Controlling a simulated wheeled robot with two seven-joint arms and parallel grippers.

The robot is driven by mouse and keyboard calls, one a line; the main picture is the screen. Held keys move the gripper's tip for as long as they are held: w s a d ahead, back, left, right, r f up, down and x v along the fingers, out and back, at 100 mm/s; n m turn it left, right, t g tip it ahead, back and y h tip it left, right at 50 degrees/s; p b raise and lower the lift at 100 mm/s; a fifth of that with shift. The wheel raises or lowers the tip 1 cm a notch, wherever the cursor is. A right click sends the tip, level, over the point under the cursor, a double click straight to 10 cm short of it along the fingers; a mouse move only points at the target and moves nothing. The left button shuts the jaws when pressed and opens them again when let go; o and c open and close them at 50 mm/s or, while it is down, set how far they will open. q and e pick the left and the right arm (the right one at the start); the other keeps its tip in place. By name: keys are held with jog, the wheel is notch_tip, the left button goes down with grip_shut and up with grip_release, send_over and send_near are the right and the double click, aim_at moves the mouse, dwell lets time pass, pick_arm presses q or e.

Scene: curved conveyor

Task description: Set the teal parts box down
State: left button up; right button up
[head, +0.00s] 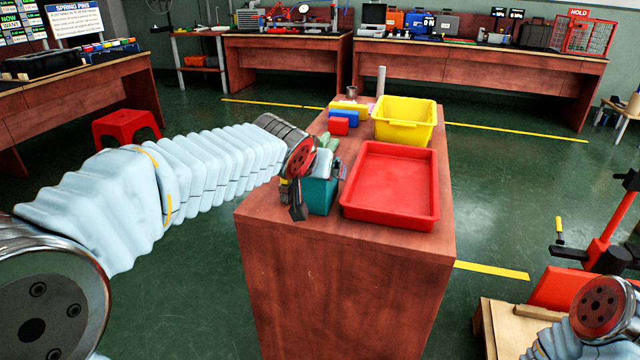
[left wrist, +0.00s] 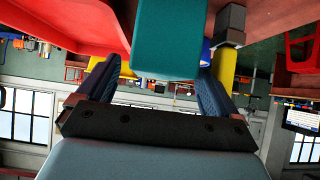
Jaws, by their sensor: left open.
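The teal parts box (head: 319,196) stands on the reddish-brown bench top, near its front left edge and just left of the red tray. My left gripper (head: 312,190) is at the box with its jaws open, and one dark finger shows at the box's left side. In the left wrist view the teal box (left wrist: 168,40) shows between the two spread fingers of the left gripper (left wrist: 160,80). The wrist and arm hide part of the box in the head view. My right arm shows at the lower right, but its gripper is out of view.
The red tray (head: 433,190) lies close to the right of the box, with a yellow bin (head: 404,125) behind it. Red (head: 339,126), blue (head: 344,117) and yellow (head: 349,106) small boxes stand farther back. The bench's front strip is clear.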

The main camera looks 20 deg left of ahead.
pick_arm(q)
jog(key=shift+x, duration=1.6)
jog(key=c, duration=1.2)
jog(key=shift+r, duration=0.1)
jog(key=shift+c, duration=0.9)
jog(key=shift+r, duration=0.1)
